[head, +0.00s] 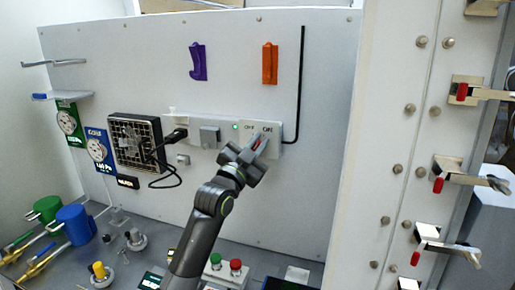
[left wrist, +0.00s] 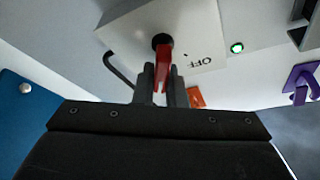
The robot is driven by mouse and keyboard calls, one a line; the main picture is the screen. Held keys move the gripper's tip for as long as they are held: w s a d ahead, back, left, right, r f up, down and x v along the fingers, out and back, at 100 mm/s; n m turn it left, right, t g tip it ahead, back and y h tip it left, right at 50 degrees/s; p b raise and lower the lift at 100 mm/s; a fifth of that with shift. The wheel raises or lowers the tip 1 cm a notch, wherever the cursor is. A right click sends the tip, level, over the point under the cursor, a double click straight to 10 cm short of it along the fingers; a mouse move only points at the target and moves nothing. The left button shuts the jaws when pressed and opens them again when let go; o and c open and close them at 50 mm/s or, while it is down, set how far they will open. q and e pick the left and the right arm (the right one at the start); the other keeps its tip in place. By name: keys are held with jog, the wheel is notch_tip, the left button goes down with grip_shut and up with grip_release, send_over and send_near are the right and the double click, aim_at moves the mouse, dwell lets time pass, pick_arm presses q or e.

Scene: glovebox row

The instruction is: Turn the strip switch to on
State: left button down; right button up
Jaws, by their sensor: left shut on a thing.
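The strip switch is a white box (head: 272,130) on the upright panel, at the right end of a power strip (head: 209,137), with OFF and another label on its face. Its red lever (left wrist: 165,66) on a black pivot shows in the left wrist view, with the OFF mark (left wrist: 199,62) upside down to its right. My left gripper (head: 257,148) is at the switch face, shut with its two dark fingers around the lever's end; it also shows in the left wrist view (left wrist: 162,86). In the head view the gripper hides part of the lever. A green light (left wrist: 236,48) beside the switch is lit.
A fan box (head: 137,141) with a plug and cable is on the panel to the left. Purple (head: 198,62) and orange (head: 270,63) holders hang above. A white post with latches (head: 459,172) stands at right. Red and green buttons (head: 225,264) sit below on the bench.

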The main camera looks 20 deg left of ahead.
pick_arm(q)
jog(key=shift+f, duration=0.1)
jog(key=c, duration=1.5)
grip_release()
jog(key=shift+s+f, duration=0.1)
jog(key=shift+s, duration=0.15)
jog(key=shift+b+v, duration=2.75)
jog(key=shift+v, duration=5.7)
